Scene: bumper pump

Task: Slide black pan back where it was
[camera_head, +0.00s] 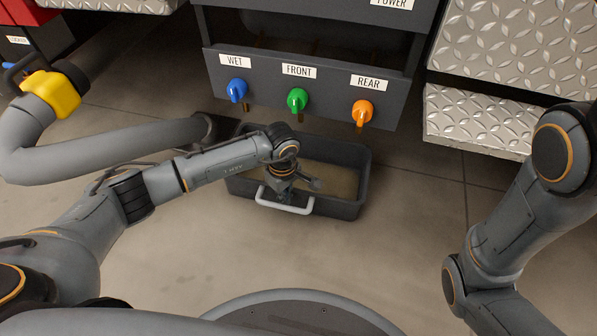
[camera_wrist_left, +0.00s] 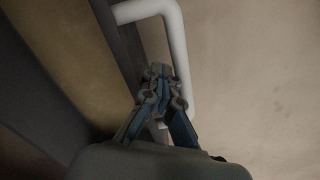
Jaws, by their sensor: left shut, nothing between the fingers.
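The black pan (camera_head: 342,208) is a rectangular tub on the floor below the valve panel, with brownish contents or bottom showing inside. A white handle (camera_head: 296,210) sticks out from its front wall. My left gripper (camera_head: 286,195) reaches down over the front wall at the handle. In the left wrist view its shut, empty fingers (camera_wrist_left: 163,75) overlap the opening between the pan's dark wall (camera_wrist_left: 126,50) and the white handle (camera_wrist_left: 180,50). Whether the fingers touch either is not clear. My right arm shows at the right of the head view, but its gripper is out of view.
A dark panel above the pan carries blue (camera_head: 237,90), green (camera_head: 298,100) and orange (camera_head: 362,112) valves. A thick grey hose (camera_head: 100,160) with a yellow fitting (camera_head: 52,93) lies at left. Metal tread steps (camera_head: 470,122) stand at right. Floor in front is clear.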

